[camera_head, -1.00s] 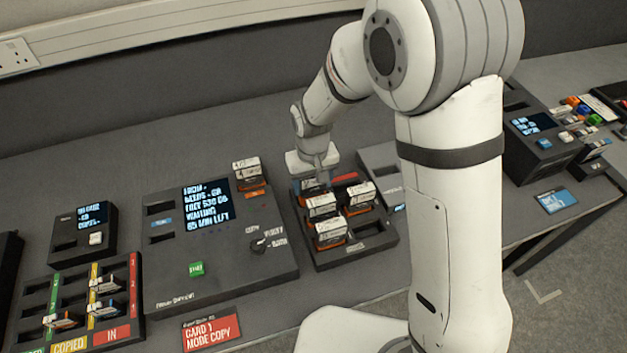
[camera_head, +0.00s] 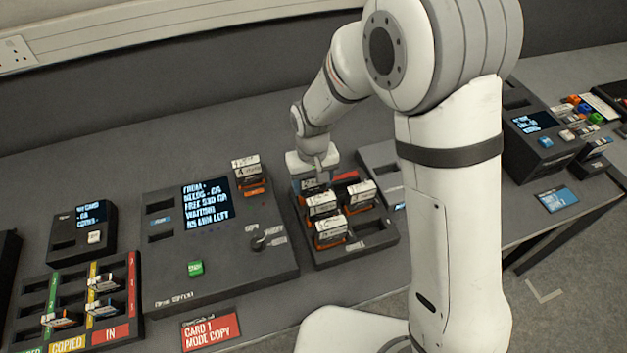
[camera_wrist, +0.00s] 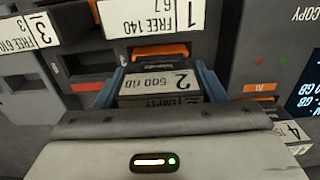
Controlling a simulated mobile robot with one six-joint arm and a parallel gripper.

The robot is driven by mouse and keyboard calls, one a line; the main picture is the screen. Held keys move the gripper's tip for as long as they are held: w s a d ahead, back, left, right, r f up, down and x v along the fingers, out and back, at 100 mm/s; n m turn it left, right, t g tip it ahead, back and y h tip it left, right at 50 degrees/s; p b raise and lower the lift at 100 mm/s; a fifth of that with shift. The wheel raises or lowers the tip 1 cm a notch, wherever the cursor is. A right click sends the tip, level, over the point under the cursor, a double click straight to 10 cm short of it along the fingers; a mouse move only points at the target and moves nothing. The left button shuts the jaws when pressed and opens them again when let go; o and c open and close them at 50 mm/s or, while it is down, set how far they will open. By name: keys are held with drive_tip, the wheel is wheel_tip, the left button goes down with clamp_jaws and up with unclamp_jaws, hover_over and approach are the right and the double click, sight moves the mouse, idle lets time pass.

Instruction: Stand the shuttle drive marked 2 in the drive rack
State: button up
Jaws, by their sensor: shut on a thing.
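The shuttle drive marked 2 (camera_wrist: 158,84) has a white label reading 500 GB and shows between my gripper's blue fingers in the wrist view. My gripper (camera_head: 309,184) is shut on it, over the far left part of the dark drive rack (camera_head: 372,242) in the head view. The drive (camera_head: 310,184) is partly hidden there by my gripper. I cannot tell whether it is clear of the rack or in a slot. Drives marked 3 (camera_wrist: 30,32) and FREE 140 (camera_wrist: 150,22) show beside it in the wrist view.
Several white-labelled drives, including one near the front (camera_head: 330,232), stand in the rack close to my gripper. A console (camera_head: 222,255) with a screen and green button is to the left, with labelled drives (camera_head: 247,172) at its far right corner. A card tray (camera_head: 75,315) is further left.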

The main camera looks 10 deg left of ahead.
drive_tip(key=shift+f+b, duration=0.45)
drive_tip(key=shift+f, duration=0.4)
drive_tip(key=o, duration=1.6)
drive_tip(key=shift+r+p, duration=2.7)
drive_tip(key=shift+r, duration=1.35)
